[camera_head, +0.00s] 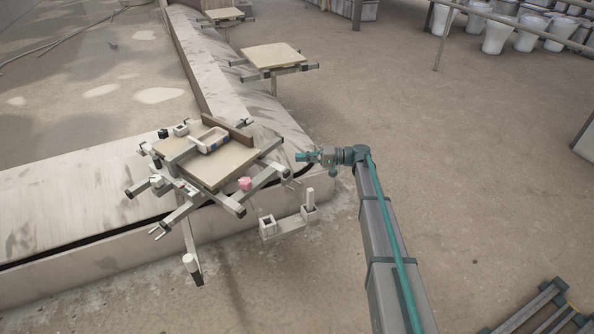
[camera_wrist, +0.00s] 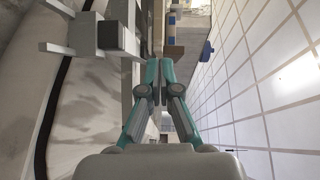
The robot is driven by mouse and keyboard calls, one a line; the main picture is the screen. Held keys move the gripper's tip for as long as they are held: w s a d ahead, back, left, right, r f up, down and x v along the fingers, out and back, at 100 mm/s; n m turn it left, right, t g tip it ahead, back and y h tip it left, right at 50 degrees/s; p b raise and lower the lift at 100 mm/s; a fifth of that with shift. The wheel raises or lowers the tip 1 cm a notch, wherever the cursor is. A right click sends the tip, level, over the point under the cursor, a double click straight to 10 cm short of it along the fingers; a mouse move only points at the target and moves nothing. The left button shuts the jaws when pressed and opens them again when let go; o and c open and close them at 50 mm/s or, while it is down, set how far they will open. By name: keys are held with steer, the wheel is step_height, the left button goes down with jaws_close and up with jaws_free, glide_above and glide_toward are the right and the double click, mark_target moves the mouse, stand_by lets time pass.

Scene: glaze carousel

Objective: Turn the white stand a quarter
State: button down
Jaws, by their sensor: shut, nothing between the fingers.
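The stand (camera_head: 232,160) is on the low concrete ledge, left of centre in the head view. It has a pale square board on top and several grey-white metal arms with dark end caps around it. My gripper (camera_head: 301,157) is just to the right of the stand, its fingers pointing left towards it. In the wrist view the teal fingers (camera_wrist: 157,88) are together, with nothing between them. A grey-white bar (camera_wrist: 85,48) of the stand shows to the left of the fingertips. I cannot tell whether the fingers touch it.
Similar stands (camera_head: 272,56) stand farther back along the ledge. White buckets (camera_head: 496,38) are at the back right. The floor right of my arm is mostly clear.

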mark_target(294, 181)
steer(key=a+r+h+p, duration=0.1)
steer(key=a, duration=0.1)
steer(key=s+a+r+g+h+p, duration=0.1)
steer(key=a+r+p, duration=0.1)
steer(key=s+a+r+g+h+p, duration=0.1)
steer(key=a, duration=0.1)
steer(key=shift+a+r+n+p, duration=0.2)
steer(key=shift+a+n+p, duration=0.15)
steer(key=shift+a+n, duration=0.05)
steer(key=m+h+p, duration=0.1)
steer(key=h+p, duration=0.1)
steer(key=h, duration=0.1)
steer(key=m+h+p, duration=0.1)
steer(key=h+p, duration=0.1)
steer(key=h, duration=0.1)
steer(key=s+f+m+h+p, duration=0.1)
steer(key=m+h+p, duration=0.1)
steer(key=h+p, duration=0.1)
steer(key=shift+h, duration=0.4)
steer(key=w+d+f+m+h, duration=0.1)
steer(key=d+f+m+h, duration=0.15)
steer(key=d+m, duration=0.2)
steer(key=shift+h, duration=0.25)
steer(key=x, duration=0.9)
steer(key=shift+d+f, duration=0.15)
steer(key=shift+d, duration=0.2)
steer(key=shift+s, duration=0.1)
